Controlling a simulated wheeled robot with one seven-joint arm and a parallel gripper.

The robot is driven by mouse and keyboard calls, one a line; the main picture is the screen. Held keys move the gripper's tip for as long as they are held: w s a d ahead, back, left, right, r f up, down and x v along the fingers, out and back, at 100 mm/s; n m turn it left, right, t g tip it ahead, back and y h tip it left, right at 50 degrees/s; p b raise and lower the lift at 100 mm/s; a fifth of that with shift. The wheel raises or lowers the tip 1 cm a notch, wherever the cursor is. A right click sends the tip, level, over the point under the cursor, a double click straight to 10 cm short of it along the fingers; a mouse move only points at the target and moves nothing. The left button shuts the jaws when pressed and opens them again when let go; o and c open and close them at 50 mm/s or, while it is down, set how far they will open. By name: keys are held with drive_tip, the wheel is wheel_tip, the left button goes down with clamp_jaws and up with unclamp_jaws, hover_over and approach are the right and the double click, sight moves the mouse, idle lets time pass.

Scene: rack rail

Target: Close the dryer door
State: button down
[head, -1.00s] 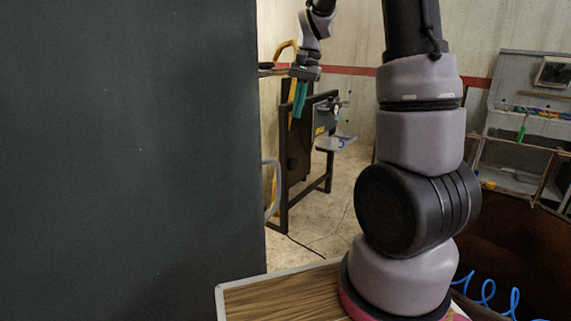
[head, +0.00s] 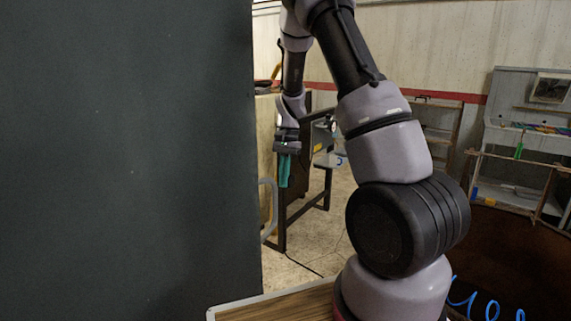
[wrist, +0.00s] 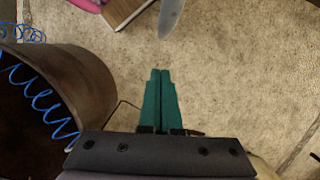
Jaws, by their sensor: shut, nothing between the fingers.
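A large flat dark grey panel (head: 125,160) fills the left of the head view; it looks like the dryer door, seen very close. A grey loop handle (head: 268,208) stands out at its right edge. The rest of the dryer cannot be made out. My gripper (head: 284,185) points down beyond the panel's right edge, just above and right of the handle in the picture; their gap in depth is unclear. In the wrist view my gripper's teal fingers (wrist: 160,73) are together and empty, above bare floor. A grey rounded piece (wrist: 171,18) lies ahead of them, possibly the handle.
A dark-framed bench (head: 305,185) stands behind my gripper. A brown round container with a blue coiled hose (wrist: 40,90) is at the left of the wrist view. Grey shelving (head: 515,150) stands at the back right. Pale floor (head: 325,235) between is open.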

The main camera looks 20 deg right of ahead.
drive_tip(key=shift+s+a+r, duration=0.25)
drive_tip(key=shift+s+a, duration=0.85)
drive_tip(key=shift+s, duration=0.15)
